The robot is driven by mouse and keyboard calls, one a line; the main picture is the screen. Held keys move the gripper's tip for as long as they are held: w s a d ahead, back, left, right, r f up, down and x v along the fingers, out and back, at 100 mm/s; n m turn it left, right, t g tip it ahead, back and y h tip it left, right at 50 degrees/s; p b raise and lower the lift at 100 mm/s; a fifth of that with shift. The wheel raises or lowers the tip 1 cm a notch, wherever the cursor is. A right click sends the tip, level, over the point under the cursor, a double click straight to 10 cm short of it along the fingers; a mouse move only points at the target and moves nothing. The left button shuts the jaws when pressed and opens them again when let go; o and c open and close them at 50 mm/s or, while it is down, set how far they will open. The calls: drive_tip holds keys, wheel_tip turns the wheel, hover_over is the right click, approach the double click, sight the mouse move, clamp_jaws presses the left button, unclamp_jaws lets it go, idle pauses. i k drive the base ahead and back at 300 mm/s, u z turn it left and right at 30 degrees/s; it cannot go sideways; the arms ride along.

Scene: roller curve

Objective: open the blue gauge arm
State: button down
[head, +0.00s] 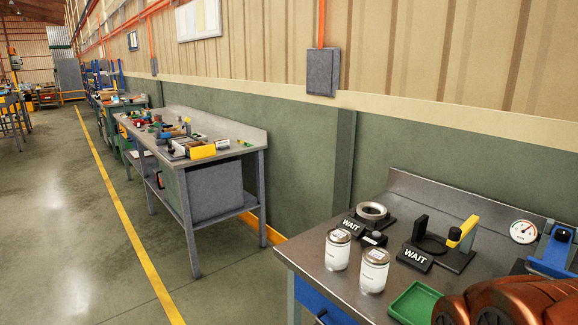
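A blue device (548,263) stands at the right edge of the near steel workbench (310,262). It has a blue base and a blue upright with a black knob (562,235). A round white dial gauge (524,231) with a coloured scale sits just left of it. The device is partly cut off by the frame edge, so I cannot tell the position of its arm. My gripper is not visible. Copper-brown rounded links, apparently my arm (500,303), fill the lower right corner in front of the device.
Two lidded jars (338,250) (373,272) stand near the bench's left side. A black fixture with a yellow handle (463,232) and a ring fixture (371,214) bear "WAIT" signs. A green tray (412,304) lies in front. Open floor (70,230) lies left.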

sight(552, 266)
drive_tip(key=u, duration=0.05)
drive_tip(key=k, duration=0.35)
drive_tip(key=z, duration=0.75)
drive_tip(key=i, duration=0.25)
drive_tip(key=z, duration=0.5)
